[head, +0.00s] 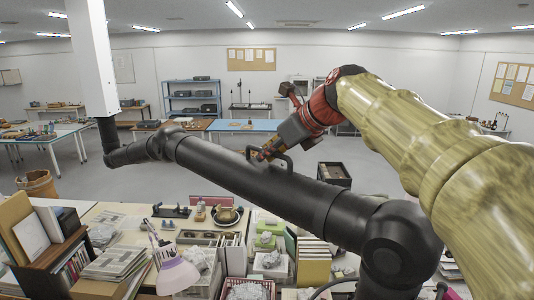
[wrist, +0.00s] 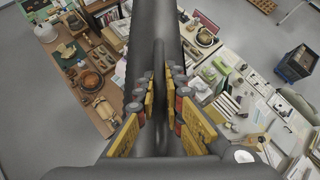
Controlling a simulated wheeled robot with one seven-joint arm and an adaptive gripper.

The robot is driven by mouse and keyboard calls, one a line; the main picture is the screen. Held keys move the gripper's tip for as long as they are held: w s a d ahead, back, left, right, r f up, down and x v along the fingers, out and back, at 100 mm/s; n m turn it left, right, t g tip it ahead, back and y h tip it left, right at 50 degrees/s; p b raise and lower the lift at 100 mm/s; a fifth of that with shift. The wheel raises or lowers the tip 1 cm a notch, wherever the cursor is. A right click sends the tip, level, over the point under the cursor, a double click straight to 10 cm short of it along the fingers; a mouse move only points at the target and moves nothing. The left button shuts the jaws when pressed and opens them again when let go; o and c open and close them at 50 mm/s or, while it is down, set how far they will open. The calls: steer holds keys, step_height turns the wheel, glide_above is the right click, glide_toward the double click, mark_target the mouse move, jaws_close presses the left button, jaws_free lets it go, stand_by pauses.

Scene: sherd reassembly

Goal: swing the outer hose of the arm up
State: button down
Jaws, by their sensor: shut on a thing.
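The black hose (head: 250,180) of the arm runs slantwise across the head view. It goes from a small elbow at the left, by a white column (head: 92,60), down to a large round joint (head: 400,240) at the lower right. A black loop handle (head: 284,158) stands on its upper side near the middle. My gripper (head: 268,153) comes in from the upper right and is shut on this handle. In the wrist view, the yellow finger pads (wrist: 160,110) lie on both sides of the handle (wrist: 159,75), with the hose (wrist: 153,25) behind it. The fingertips partly hide the handle.
A cluttered desk below holds papers, books, a pink lamp (head: 176,272) and trays. A dark crate (head: 334,175) stands on the floor behind the hose. Blue-topped tables (head: 245,126) and a blue shelf (head: 192,98) are farther back. The air above the hose's middle left is clear.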

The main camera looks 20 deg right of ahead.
stand_by(0.3)
steer(key=c, duration=2)
jaws_free()
steer(key=shift+s, duration=0.15)
steer(key=shift+c, duration=0.2)
steer(key=shift+o, duration=0.7)
steer(key=shift+d+r, duration=0.1)
steer(key=v, duration=1.1)
steer(key=shift+s+d+r, duration=0.1)
steer(key=shift+s+r, duration=0.15)
steer(key=shift+c, duration=0.4)
